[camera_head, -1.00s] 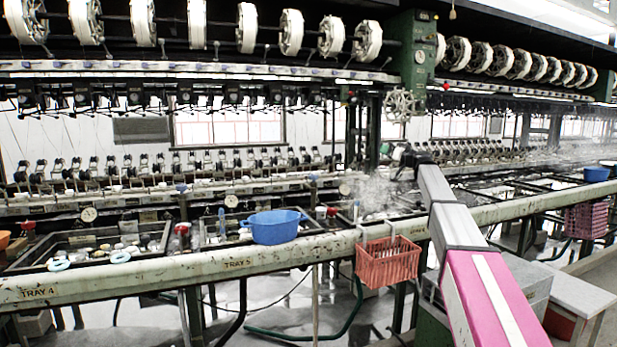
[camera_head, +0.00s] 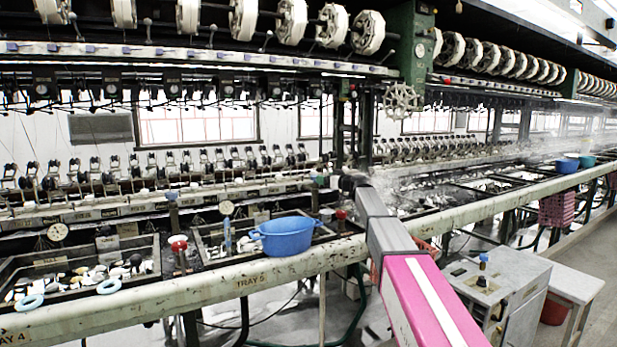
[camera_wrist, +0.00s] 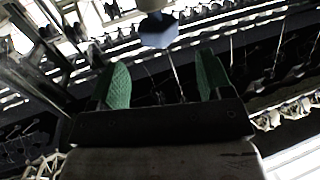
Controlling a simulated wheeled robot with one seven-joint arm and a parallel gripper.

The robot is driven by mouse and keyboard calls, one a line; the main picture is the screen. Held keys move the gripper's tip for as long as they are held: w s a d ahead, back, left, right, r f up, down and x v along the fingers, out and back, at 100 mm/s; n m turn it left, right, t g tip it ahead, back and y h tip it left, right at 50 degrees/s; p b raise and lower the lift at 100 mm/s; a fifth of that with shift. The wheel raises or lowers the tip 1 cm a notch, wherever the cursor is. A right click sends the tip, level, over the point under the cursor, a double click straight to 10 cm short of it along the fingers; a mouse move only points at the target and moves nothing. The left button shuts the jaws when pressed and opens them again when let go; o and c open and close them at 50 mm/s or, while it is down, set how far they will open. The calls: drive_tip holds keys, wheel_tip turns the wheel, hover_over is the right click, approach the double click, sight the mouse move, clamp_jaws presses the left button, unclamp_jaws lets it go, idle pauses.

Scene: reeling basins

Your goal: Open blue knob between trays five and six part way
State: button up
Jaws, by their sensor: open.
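In the wrist view a pale blue, many-sided knob (camera_wrist: 158,30) on a thin stem shows ahead of my gripper (camera_wrist: 162,60), roughly between the lines of its two green fingers. The fingers are apart with nothing held, and the knob looks to be beyond their tips, not touched. In the head view my arm reaches over the front rail to the right of the Tray 5 label (camera_head: 250,282), its dark wrist end behind a red knob (camera_head: 341,214). The fingers and the blue knob there are too small and crowded to tell apart.
Another blue knob (camera_head: 172,196) and red knob (camera_head: 178,241) stand farther left. A red basket (camera_head: 424,246) is partly hidden behind my arm. A grey control box (camera_head: 492,285) stands right.

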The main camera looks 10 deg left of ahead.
drive_tip(key=x, duration=0.7)
drive_tip(key=c, duration=0.9)
